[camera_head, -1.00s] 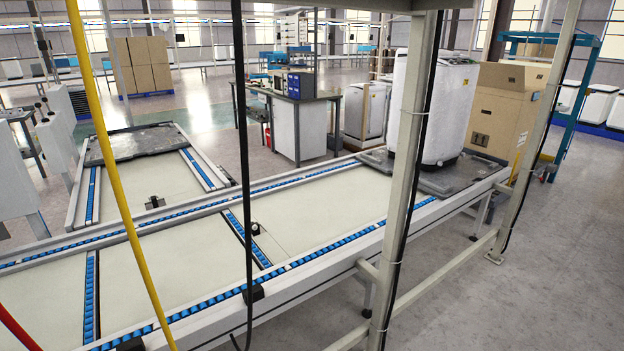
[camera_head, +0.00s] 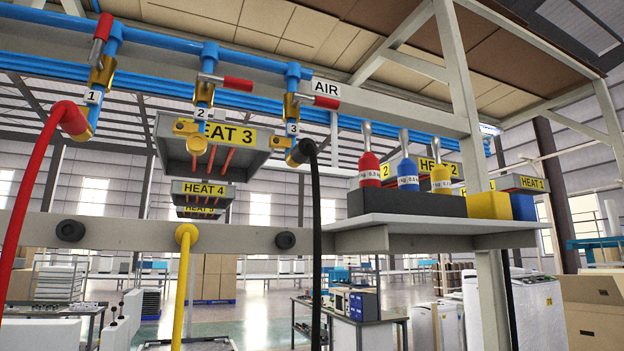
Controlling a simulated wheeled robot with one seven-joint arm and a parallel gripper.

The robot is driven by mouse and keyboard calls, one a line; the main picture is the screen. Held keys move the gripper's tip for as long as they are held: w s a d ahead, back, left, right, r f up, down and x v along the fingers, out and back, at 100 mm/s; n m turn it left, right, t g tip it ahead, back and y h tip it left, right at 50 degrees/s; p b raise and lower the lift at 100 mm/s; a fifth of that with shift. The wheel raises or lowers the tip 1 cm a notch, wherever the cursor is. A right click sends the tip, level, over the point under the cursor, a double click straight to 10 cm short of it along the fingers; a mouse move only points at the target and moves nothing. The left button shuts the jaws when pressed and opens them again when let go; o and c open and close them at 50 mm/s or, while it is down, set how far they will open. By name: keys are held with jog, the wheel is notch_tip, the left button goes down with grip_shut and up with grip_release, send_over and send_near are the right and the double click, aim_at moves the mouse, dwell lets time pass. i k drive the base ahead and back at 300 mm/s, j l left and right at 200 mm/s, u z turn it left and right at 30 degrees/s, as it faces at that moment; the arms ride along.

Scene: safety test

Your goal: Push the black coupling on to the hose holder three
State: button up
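The black coupling (camera_head: 300,152) sits at the top of the black hose (camera_head: 316,240), at the lower end of the brass valve (camera_head: 291,108) labelled 3. The valve has a red handle (camera_head: 326,102) pointing right. The hose hangs from it in front of the grey beam. On the beam, a bare dark round holder (camera_head: 285,240) shows just left of the black hose, below valve 3; I see no number on it. The yellow coupling (camera_head: 187,234) is on the beam further left, with the yellow hose (camera_head: 183,290) hanging from it. My gripper is not in view.
The red hose (camera_head: 30,190) joins valve 1 (camera_head: 97,85) at left. Valve 2 (camera_head: 202,95) has no hose. Another bare holder (camera_head: 70,231) is at the beam's left. Coloured weights stand in a black block (camera_head: 400,203) on a shelf (camera_head: 430,222) at right. HEAT trays (camera_head: 215,140) hang behind.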

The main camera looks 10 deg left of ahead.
aim_at(299, 153)
jog(key=z, duration=0.55)
jog(key=j+z, duration=0.35)
jog(key=k+j+z, duration=0.2)
jog(key=j+z, duration=0.15)
jog(key=j, duration=0.2)
jog(key=k+j+z, duration=0.15)
jog(key=j+z, duration=0.2)
jog(key=k+j, duration=0.15)
jog(key=j, duration=0.2)
jog(key=k+j, duration=0.15)
jog(key=j, duration=0.15)
jog(key=k+j+z, duration=0.1)
jog(key=j, duration=0.25)
jog(key=k+j, duration=0.2)
jog(key=j, duration=0.1)
